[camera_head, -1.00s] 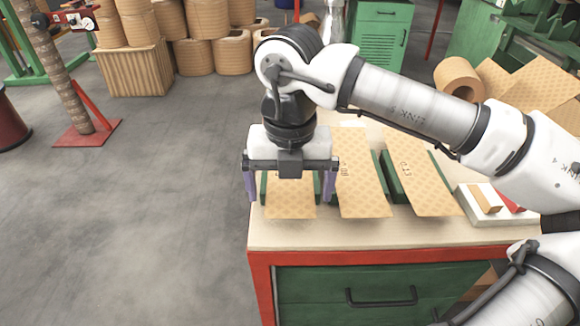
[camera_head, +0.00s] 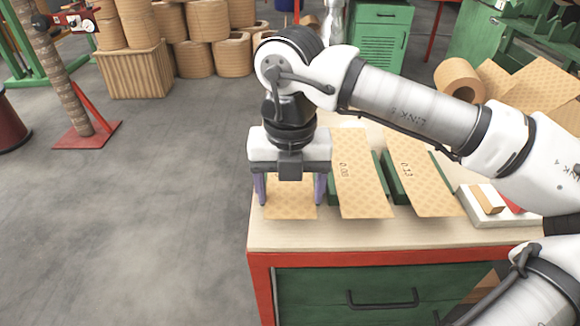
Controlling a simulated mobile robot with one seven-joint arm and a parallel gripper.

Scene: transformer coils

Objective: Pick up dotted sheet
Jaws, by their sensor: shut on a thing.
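Three tan dotted sheets lie side by side on the workbench (camera_head: 300,237). The left dotted sheet (camera_head: 291,209) is under my gripper (camera_head: 290,190), which hides its upper part and any marking there. The gripper points down, with its two purple fingers shut on the left sheet's side edges. The middle dotted sheet (camera_head: 361,180) is marked 0.08 and the right dotted sheet (camera_head: 425,180) is marked 0.13. Both rest on green supports.
A white tray (camera_head: 510,219) with a tan block and a red item sits at the bench's right. Tan sheets and a roll (camera_head: 459,79) lie behind. A red stand (camera_head: 88,134) is on the floor at left. The floor left of the bench is clear.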

